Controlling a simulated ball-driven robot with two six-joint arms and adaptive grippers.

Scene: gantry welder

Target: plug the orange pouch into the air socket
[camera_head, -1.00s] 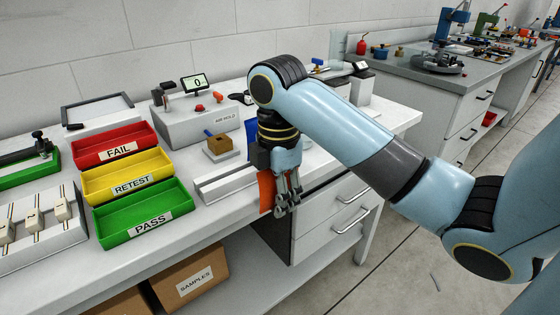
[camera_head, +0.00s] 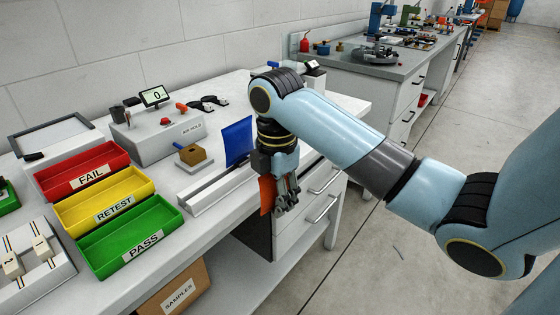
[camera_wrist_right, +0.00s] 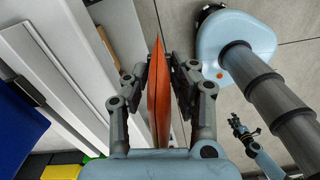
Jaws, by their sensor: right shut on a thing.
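My right gripper (camera_head: 285,198) is shut on the orange pouch (camera_head: 267,193), which hangs in front of the bench's front edge. In the right wrist view the pouch (camera_wrist_right: 158,95) stands thin and edge-on between the two fingers (camera_wrist_right: 172,72). The air-hold box (camera_head: 165,132), grey with a small display, a red button and an orange knob, stands at the back of the bench, apart from the pouch. I cannot make out which part of it is the air socket. My left gripper (camera_wrist_right: 241,127) shows small in the right wrist view; its jaws are unclear.
Red (camera_head: 82,171), yellow (camera_head: 104,202) and green (camera_head: 130,240) trays stand left. Drawers (camera_head: 305,208) are below; floor at right is clear.

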